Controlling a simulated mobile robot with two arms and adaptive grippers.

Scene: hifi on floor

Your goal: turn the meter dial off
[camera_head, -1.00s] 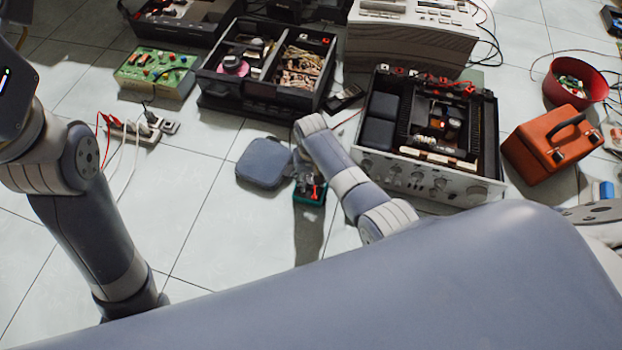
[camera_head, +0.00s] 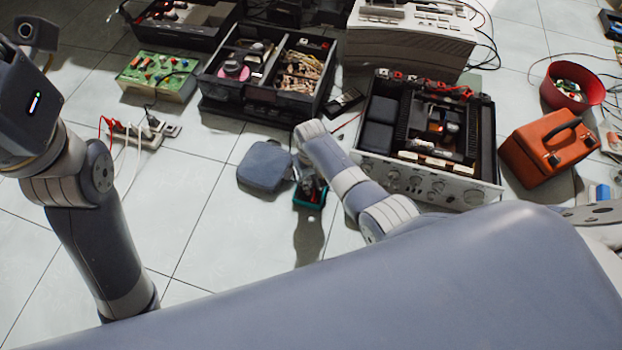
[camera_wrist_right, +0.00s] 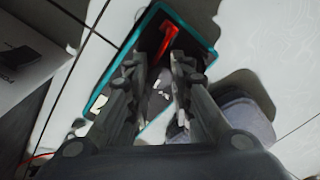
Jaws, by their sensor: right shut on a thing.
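The meter is a small dark box with a teal casing (camera_head: 309,204), on the floor tiles left of the open amplifier. In the right wrist view its teal rim (camera_wrist_right: 203,45) and dark face show, with a red piece at the far end. My right gripper (camera_head: 309,182) is down over the meter. In the wrist view its two fingers (camera_wrist_right: 160,82) are close together over the face, shut on a small part there, taken as the dial. The dial itself is mostly hidden by the fingers. My left arm stands at the left; its fingers are out of frame.
The open amplifier (camera_head: 425,178) stands close right of my right arm. A grey-blue pad (camera_head: 265,166) lies left of the meter. A divided black crate (camera_head: 262,112), a power strip (camera_head: 140,136) and an orange case (camera_head: 549,150) lie around. Tiles in front are clear.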

